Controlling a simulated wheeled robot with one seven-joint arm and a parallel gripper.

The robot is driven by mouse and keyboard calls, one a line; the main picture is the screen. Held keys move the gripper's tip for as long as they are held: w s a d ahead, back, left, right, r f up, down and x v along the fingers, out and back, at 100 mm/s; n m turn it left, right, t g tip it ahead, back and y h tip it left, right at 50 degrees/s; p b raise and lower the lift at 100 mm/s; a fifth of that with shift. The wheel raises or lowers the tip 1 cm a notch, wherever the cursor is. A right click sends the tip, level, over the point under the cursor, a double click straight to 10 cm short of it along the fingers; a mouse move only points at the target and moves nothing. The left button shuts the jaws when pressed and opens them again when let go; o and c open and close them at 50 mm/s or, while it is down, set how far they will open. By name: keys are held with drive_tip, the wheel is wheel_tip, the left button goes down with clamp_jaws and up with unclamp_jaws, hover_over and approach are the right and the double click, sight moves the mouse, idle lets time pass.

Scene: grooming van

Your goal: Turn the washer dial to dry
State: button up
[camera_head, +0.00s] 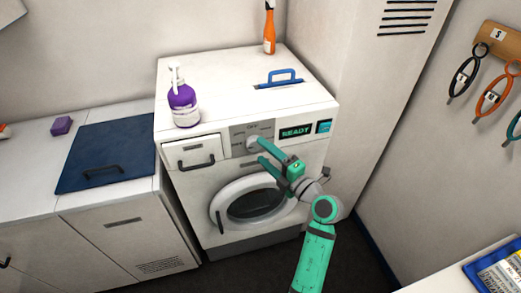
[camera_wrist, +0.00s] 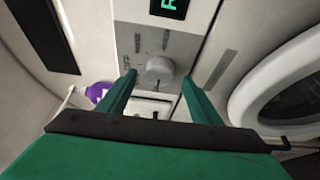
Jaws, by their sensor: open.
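The washer (camera_head: 215,185) is a white front-loader with a round door. Its dial (camera_head: 253,142) is a light grey knob on a grey panel, left of a dark display (camera_head: 296,131) reading READY. My green gripper (camera_head: 266,151) is in front of the panel, pointing at the dial. In the wrist view the dial (camera_wrist: 160,69) lies ahead, between and just beyond the open fingertips of my gripper (camera_wrist: 158,82). I see no contact with the dial.
A drawer (camera_head: 194,152) is left of the dial. The round door (camera_head: 256,203) sits below. A tall white cabinet (camera_head: 350,80) stands behind right.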

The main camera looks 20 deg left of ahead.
drive_tip(key=v, duration=0.8)
drive_tip(key=s+a+m+t+y, duration=0.2)
drive_tip(key=s+m+t, duration=0.65)
drive_tip(key=s, duration=0.75)
drive_tip(key=s+d+f+m+g+h, duration=0.1)
drive_tip(key=s+d+f+m+h, duration=0.3)
drive_tip(key=s+m, duration=0.3)
drive_tip(key=s+d+f+m+g+h, duration=0.1)
drive_tip(key=s+d+f+m+h, duration=0.3)
drive_tip(key=s+m+h, duration=0.3)
drive_tip(key=s+d+f+m+g+h, duration=0.1)
drive_tip(key=s+d+f+m+h, duration=0.3)
drive_tip(key=s, duration=0.5)
wheel_tip(320, 180, down, 3)
drive_tip(key=m+h, duration=0.2)
drive_tip(key=m, duration=0.1)
drive_tip(key=shift+s, duration=0.35)
